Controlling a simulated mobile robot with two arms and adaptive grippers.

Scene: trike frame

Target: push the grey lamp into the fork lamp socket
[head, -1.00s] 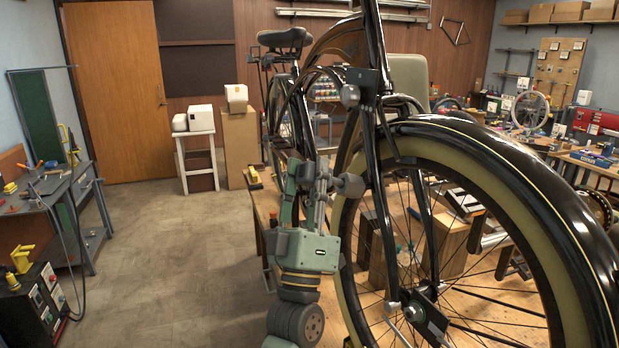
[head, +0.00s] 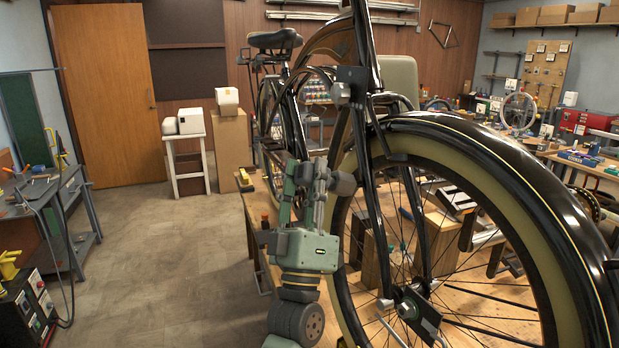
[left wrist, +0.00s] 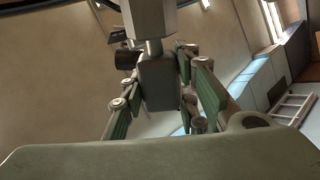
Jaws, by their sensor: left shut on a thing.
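My left gripper (head: 318,173) is upright beside the left of the front wheel and shut on the grey lamp (head: 343,184). The lamp's rounded grey head sticks out to the right of the fingers. In the left wrist view the green fingers close around a dark grey block, and a stem joins it to the lighter grey lamp part (left wrist: 150,18). A dark block on the fork (head: 352,75), with a grey knob below it, is well above the lamp and apart from it. I cannot tell whether this is the lamp socket. My right gripper is out of view.
The front wheel (head: 480,135) and its fender fill the right side, close to the gripper. A wooden table (head: 470,310) is under the bicycle. A workbench (head: 62,190) stands at the left. The floor (head: 170,250) between is clear.

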